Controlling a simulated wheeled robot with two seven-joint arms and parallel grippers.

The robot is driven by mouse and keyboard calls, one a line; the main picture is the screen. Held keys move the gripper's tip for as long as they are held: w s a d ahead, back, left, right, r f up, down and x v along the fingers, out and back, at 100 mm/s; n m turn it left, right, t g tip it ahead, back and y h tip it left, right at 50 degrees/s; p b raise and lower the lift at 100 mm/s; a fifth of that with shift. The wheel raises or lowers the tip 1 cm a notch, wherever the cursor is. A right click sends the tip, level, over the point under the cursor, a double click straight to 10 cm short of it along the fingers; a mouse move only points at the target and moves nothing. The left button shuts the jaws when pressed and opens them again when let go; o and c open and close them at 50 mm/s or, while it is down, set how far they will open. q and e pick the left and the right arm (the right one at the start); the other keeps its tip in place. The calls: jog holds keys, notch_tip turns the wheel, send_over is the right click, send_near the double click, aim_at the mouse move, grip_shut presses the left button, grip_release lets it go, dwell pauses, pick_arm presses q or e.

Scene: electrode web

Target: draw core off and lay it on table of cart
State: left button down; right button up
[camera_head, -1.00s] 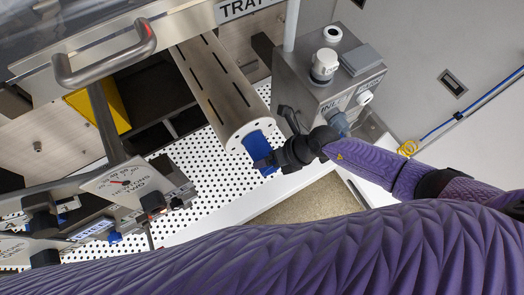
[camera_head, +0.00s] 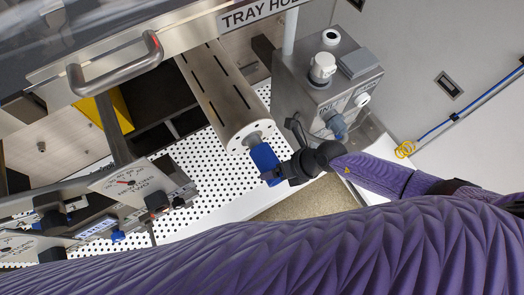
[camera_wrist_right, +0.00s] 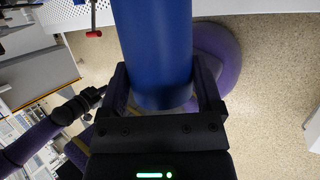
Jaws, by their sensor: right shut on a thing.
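The blue cylinder, which looks like the core (camera_head: 264,156), is in line with the end of a slotted metal cylinder (camera_head: 215,92) in the head view. A short grey shaft shows between the metal end face and the blue part. My right gripper (camera_head: 279,174) is shut on the blue cylinder's near end. In the right wrist view, the blue cylinder (camera_wrist_right: 153,45) runs up from between the fingers (camera_wrist_right: 165,92). A purple arm with a dark end (camera_wrist_right: 85,103) shows at its left, likely my left; its fingers cannot be made out.
A white perforated surface (camera_head: 200,165) lies below the metal cylinder.

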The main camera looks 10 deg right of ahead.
jog(key=shift+s+d+r+p, duration=0.1)
jog(key=shift+s+d+p, duration=0.2)
jog(key=shift+s, duration=0.4)
jog(key=shift+s+d+p, duration=0.2)
jog(key=shift+s+p, duration=0.1)
jog(key=shift+s, duration=0.4)
jog(key=s, duration=0.1)
jog(key=s+d, duration=0.1)
jog(key=shift+s+p, duration=0.3)
jog(key=shift+p, duration=0.1)
